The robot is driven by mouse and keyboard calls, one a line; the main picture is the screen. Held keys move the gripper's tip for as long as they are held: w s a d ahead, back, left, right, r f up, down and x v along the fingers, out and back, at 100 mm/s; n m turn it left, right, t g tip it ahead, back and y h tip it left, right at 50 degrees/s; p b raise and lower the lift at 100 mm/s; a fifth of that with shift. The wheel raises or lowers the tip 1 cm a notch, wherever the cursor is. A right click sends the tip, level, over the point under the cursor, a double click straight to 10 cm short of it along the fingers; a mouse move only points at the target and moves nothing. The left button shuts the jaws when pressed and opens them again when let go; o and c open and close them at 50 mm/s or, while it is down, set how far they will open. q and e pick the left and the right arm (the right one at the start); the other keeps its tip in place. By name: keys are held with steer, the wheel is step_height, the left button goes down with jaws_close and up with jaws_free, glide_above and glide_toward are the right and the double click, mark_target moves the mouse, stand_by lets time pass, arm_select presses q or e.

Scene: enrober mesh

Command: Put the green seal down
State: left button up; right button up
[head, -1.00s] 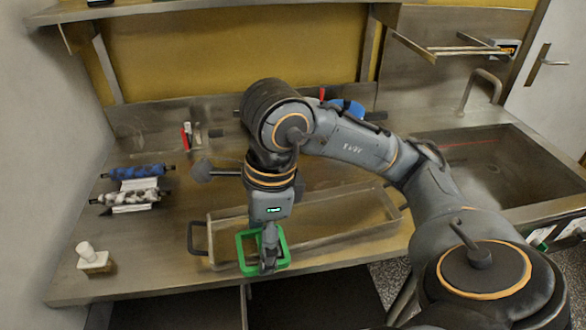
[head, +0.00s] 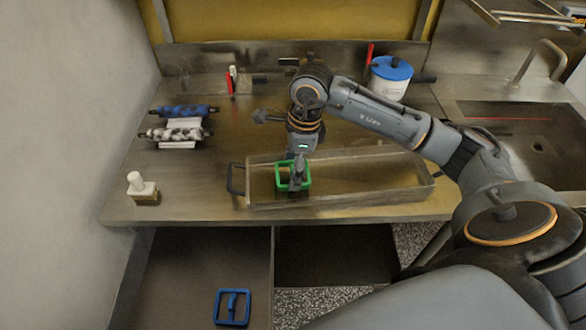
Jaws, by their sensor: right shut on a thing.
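The green seal (head: 308,176) is a small square frame in the head view. My right gripper (head: 296,184) is shut on it and holds it over the left end of a long shallow metal tray (head: 400,194) on the steel counter. I cannot tell whether the seal touches the tray. My left gripper is not in view.
A blue square frame (head: 232,307) lies on the lower shelf. Two rollers, blue (head: 183,111) and mottled (head: 172,134), and a white-knobbed block (head: 142,189) stand left on the counter. A blue-lidded pot (head: 390,78) is behind my arm, a sink (head: 520,135) right.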

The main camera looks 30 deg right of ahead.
steer(key=shift+f, duration=0.85)
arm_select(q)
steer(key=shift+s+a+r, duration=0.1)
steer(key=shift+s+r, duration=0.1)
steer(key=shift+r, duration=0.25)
arm_select(e)
steer(key=shift+f, duration=0.1)
steer(key=shift+f, duration=0.15)
steer(key=o, duration=0.9)
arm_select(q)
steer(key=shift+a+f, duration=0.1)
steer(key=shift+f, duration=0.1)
arm_select(e)
steer(key=shift+o, duration=0.2)
steer(key=shift+r, duration=0.4)
arm_select(q)
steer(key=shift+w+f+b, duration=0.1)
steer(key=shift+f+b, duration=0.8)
steer(key=shift+b, duration=0.05)
arm_select(e)
step_height(320, 180, up, 12)
steer(key=d, duration=0.1)
steer(key=shift+s+d+f, duration=0.25)
steer(key=shift+s, duration=0.2)
